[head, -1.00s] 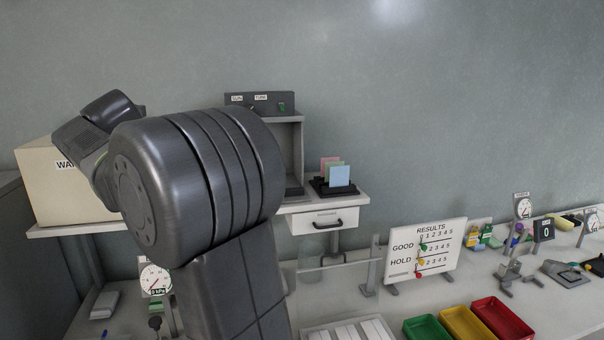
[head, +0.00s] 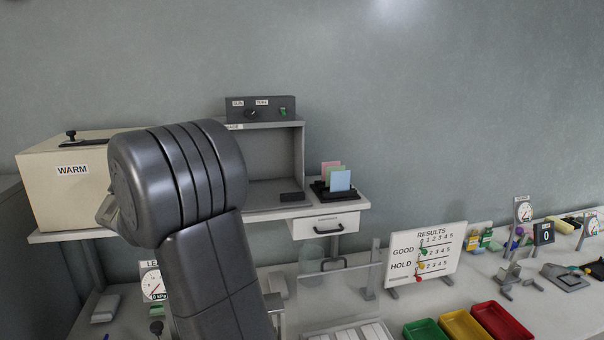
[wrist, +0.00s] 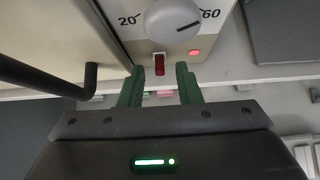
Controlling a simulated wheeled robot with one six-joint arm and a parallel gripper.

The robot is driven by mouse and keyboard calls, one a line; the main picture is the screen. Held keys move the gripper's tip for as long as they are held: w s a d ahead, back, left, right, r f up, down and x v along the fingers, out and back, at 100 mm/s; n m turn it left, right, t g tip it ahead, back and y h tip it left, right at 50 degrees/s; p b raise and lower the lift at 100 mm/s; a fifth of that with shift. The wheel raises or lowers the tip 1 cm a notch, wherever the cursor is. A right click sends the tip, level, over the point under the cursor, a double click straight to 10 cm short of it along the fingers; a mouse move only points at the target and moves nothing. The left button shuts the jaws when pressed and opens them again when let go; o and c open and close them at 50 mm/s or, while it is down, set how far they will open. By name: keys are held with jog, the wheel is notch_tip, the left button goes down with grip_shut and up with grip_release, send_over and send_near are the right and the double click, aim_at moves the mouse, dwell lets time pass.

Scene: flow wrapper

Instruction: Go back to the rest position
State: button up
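My gripper (wrist: 159,80) shows in the wrist view with its two green fingers apart and nothing between them. A red rocker switch (wrist: 159,64) on a pale panel appears beyond the gap between the fingertips; I cannot tell the exact distance. A white dial (wrist: 173,18) with the marks 20 and 60 is above it, and a red lamp (wrist: 195,53) is lit at its right. In the head view my arm stands raised in front of the left shelf, and my gripper is hidden there.
The cream WARM box (head: 50,190) is at the left, partly behind my arm. A dark switch box (head: 262,107) tops the shelf cabinet. A clear panel (head: 340,290), a RESULTS board (head: 440,255) and green, yellow and red trays are at the right. A black handle (wrist: 50,82) is close in the wrist view.

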jog(key=shift+s+d+f+t+y, duration=0.15)
jog(key=shift+f+t+y, duration=0.2)
jog(key=shift+t, duration=0.75)
jog(key=shift+s+f+t+b, duration=0.1)
jog(key=shift+f+t+b, duration=0.4)
jog(key=shift+t+b, duration=0.25)
jog(key=f+t+y+b, duration=0.1)
jog(key=t+b, duration=0.2)
jog(key=b, duration=0.2)
jog(key=shift+f, duration=0.15)
jog(key=shift+b, duration=0.4)
jog(key=shift+t, duration=0.25)
